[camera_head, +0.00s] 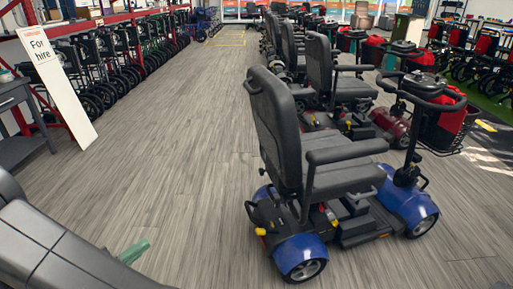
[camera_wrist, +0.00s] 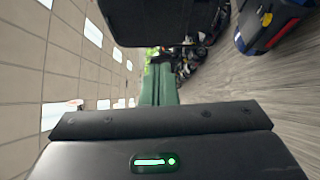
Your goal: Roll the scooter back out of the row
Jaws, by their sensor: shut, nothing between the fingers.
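The nearest scooter, blue with a black seat (camera_head: 285,135), stands upright at the near end of the row in the head view. Its blue rear cover (camera_head: 300,253) faces me and its handlebar (camera_head: 425,85) is on the far right side. In the wrist view, turned sideways, a dark panel that looks like the seat back (camera_wrist: 150,20) fills the top, and a blue body part (camera_wrist: 265,25) shows at the upper right. My gripper (camera_head: 135,252) is low at the left, apart from the scooter. Its green fingers (camera_wrist: 159,85) are shut and empty.
More scooters (camera_head: 318,65) stand in a row behind the blue one. A "For hire" sign (camera_head: 55,85) leans at the left, near a rack of folded wheelchairs (camera_head: 105,70). The wood floor (camera_head: 185,130) between them is clear. A black basket (camera_head: 440,130) sits at the right.

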